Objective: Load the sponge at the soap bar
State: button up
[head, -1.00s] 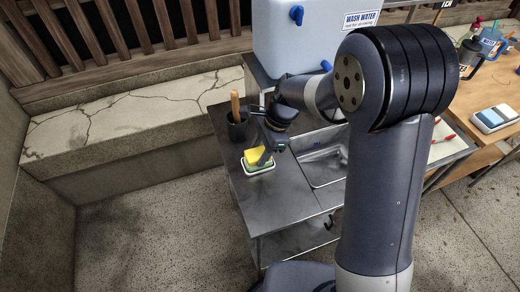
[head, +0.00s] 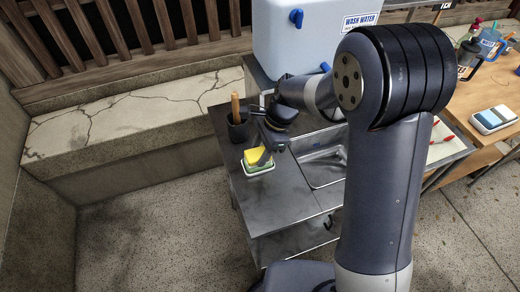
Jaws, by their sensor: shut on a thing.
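A yellow sponge (head: 253,155) is held between the fingers of my gripper (head: 262,158), which is shut on it. The sponge is just over a small white dish (head: 260,173) near the left end of the metal counter. A green bar, likely the soap (head: 249,168), shows between the sponge and the dish rim. The sponge looks close to or touching the green bar; I cannot tell which. My gripper hides the right part of the sponge and bar.
A dark cup (head: 238,128) with a wooden-handled tool stands behind the dish. A metal sink basin (head: 322,165) lies to the right. A blue wash-water tank (head: 300,45) stands behind. The counter front (head: 272,208) is clear.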

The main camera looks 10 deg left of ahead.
aim_at(260, 152)
jog(key=shift+r+p, duration=2.45)
jog(key=shift+r, duration=0.75)
